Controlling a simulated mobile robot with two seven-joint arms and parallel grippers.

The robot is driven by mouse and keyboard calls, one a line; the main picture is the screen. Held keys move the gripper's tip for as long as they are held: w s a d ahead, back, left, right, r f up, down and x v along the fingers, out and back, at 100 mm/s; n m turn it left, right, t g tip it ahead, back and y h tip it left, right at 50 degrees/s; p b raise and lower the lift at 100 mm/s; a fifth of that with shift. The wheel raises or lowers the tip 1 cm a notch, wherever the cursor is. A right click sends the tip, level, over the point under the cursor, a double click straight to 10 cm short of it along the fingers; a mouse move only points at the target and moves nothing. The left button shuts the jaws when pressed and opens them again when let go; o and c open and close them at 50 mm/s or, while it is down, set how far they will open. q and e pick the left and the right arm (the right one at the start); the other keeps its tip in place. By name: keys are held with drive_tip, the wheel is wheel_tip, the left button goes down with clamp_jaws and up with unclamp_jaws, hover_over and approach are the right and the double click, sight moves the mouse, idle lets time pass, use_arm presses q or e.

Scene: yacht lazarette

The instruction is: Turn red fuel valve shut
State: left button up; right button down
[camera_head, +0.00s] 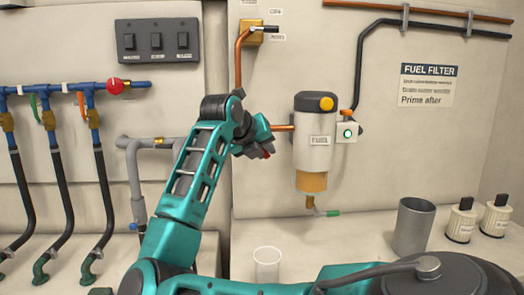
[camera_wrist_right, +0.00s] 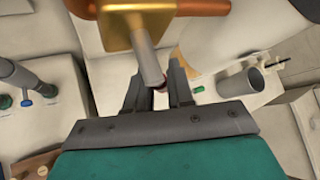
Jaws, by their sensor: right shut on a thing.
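The red fuel valve handle shows as a small red bit (camera_head: 266,156) at my right gripper (camera_head: 263,148) in the head view; my gripper hides most of it. In the right wrist view, a brass valve body (camera_wrist_right: 130,25) sits on a copper pipe (camera_wrist_right: 200,8). A grey lever (camera_wrist_right: 147,55) runs from it down to my right gripper (camera_wrist_right: 158,76). The fingers are shut on the lever's end, where a sliver of red shows. The valve body is hidden behind my arm in the head view. My left gripper is not in view.
The fuel filter (camera_head: 314,140) hangs just right of my gripper. A brass box with a lever (camera_head: 251,32) is above. Another red knob (camera_head: 115,86) is on the blue pipes at left. A clear cup (camera_head: 266,262), a grey cup (camera_head: 413,226) and two small bottles (camera_head: 461,220) stand below.

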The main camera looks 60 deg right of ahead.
drive_tip(key=shift+w+a+f+m+t+y+b, duration=0.1)
drive_tip(key=shift+w+a+m+t+y+b, duration=0.15)
drive_tip(key=shift+m+t+y+b, duration=0.25)
use_arm(q)
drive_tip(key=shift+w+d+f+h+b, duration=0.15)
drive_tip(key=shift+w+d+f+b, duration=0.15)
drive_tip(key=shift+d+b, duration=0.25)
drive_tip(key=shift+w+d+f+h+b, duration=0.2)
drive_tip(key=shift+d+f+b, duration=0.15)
drive_tip(key=shift+b, duration=0.35)
use_arm(e)
drive_tip(key=shift+w+a+m+t+y, duration=0.15)
drive_tip(key=shift+w+m+t+y, duration=0.15)
drive_tip(key=shift+t+y, duration=0.25)
drive_tip(key=shift+w+a+m+t+y, duration=0.2)
drive_tip(key=shift+m+t+y, duration=0.1)
drive_tip(key=shift+t+y, duration=0.2)
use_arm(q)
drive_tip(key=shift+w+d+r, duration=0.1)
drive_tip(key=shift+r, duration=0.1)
use_arm(e)
drive_tip(key=c, duration=1.3)
unclamp_jaws()
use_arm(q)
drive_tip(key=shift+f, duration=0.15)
use_arm(e)
drive_tip(key=shift+o, duration=1)
